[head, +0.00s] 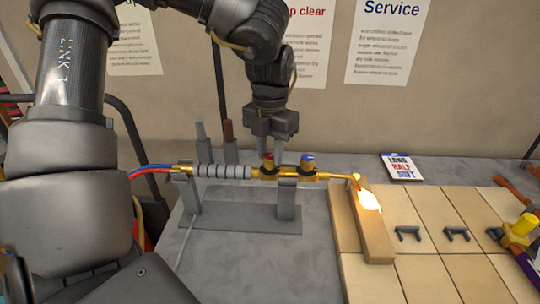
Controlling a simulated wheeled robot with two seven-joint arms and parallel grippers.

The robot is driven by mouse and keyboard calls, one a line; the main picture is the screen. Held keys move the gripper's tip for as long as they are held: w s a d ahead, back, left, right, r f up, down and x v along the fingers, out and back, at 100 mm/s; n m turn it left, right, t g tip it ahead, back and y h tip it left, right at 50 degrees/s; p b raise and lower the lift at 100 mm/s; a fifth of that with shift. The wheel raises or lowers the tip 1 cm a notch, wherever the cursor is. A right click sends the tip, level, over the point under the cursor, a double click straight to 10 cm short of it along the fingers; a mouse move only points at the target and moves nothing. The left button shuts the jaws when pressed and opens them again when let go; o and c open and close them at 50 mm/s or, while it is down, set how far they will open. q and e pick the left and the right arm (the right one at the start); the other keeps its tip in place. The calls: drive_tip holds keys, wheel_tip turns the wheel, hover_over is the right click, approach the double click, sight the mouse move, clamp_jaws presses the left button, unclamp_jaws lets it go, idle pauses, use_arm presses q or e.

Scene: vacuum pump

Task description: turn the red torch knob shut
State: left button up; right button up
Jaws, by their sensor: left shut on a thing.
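The torch (222,171) lies level on a grey stand (245,215), with a ribbed grey grip and a brass body. Its red knob (267,158) is on top of the brass body, and a blue knob (307,160) is to its right. A bright flame (369,201) burns at the torch tip. My left gripper (270,150) points down from above and is shut on the red knob. The fingers partly hide the knob, so its turn angle cannot be told. My right gripper is not in view.
A wooden block (376,245) lies under the flame on a tan tiled board (430,275). Small dark brackets (408,233) and a yellow-capped part (525,224) are on the right. A small sign (401,167) lies behind. Blue and red hoses (150,170) run left from the torch.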

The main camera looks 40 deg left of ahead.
sight(270, 157)
use_arm(q)
drive_tip(key=m, duration=0.4)
drive_tip(key=shift+m, duration=0.3)
drive_tip(key=m, duration=0.4)
drive_tip(key=shift+m, duration=0.3)
drive_tip(key=o, duration=1)
wheel_tip(270, 157, up, 11)
drive_tip(key=shift+f+p, duration=0.1)
drive_tip(key=shift+p, duration=0.4)
drive_tip(key=shift+s, duration=0.1)
